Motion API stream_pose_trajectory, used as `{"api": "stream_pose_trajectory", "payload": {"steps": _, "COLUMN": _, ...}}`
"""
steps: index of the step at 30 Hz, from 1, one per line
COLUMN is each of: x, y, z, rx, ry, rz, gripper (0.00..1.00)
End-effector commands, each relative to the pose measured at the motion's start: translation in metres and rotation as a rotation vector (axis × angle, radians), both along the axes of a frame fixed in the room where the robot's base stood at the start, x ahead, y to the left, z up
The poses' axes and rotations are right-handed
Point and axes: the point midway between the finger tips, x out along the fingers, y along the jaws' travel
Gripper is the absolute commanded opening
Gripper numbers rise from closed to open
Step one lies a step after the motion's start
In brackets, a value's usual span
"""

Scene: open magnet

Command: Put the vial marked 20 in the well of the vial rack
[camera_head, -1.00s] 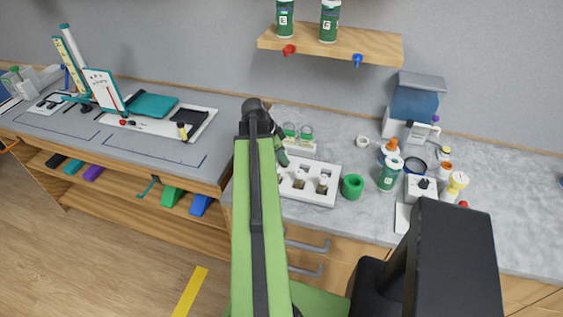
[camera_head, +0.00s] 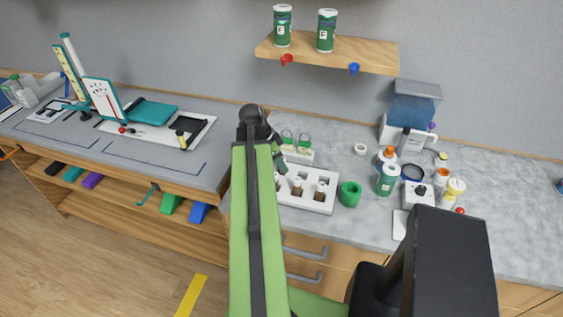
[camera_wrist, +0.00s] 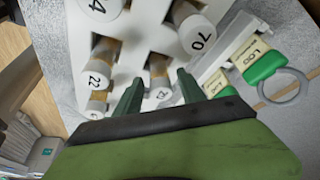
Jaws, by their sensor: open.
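The white vial rack (camera_head: 318,206) stands on the counter, right of my arm in the head view, with several vials in it. In the wrist view the rack (camera_wrist: 140,38) shows vials marked 22 (camera_wrist: 98,80) and 70 (camera_wrist: 190,25), and one at the top (camera_wrist: 97,10) whose marking is cut off. No label clearly reads 20.
Two green-labelled padlock-like pieces (camera_wrist: 262,62) stand close beside the rack. A green cup (camera_head: 349,194) is right of the rack, with a green-labelled jar (camera_head: 388,180) beyond it. A wooden shelf (camera_head: 330,54) with two jars hangs above.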

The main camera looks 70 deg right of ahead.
Motion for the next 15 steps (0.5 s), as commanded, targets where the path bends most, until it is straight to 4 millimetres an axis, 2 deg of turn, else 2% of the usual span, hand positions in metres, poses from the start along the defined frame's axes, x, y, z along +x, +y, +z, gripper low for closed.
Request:
{"api": "stream_pose_trajectory", "payload": {"steps": 1, "x": 0.002, "y": 0.002, "z": 0.015, "rx": 0.0, "ry": 0.0, "rz": 0.001, "gripper": 0.47}}
{"api": "stream_pose_trajectory", "payload": {"steps": 9, "x": 0.019, "y": 0.016, "z": 0.074, "rx": 0.0, "ry": 0.0, "rz": 0.001, "gripper": 0.47}}
{"api": "stream_pose_trajectory", "payload": {"steps": 12, "x": 0.025, "y": 0.021, "z": 0.093, "rx": 0.0, "ry": 0.0, "rz": 0.001, "gripper": 0.47}}
{"api": "stream_pose_trajectory", "payload": {"steps": 15, "x": 0.03, "y": 0.025, "z": 0.103, "rx": 0.0, "ry": 0.0, "rz": 0.0, "gripper": 0.47}}
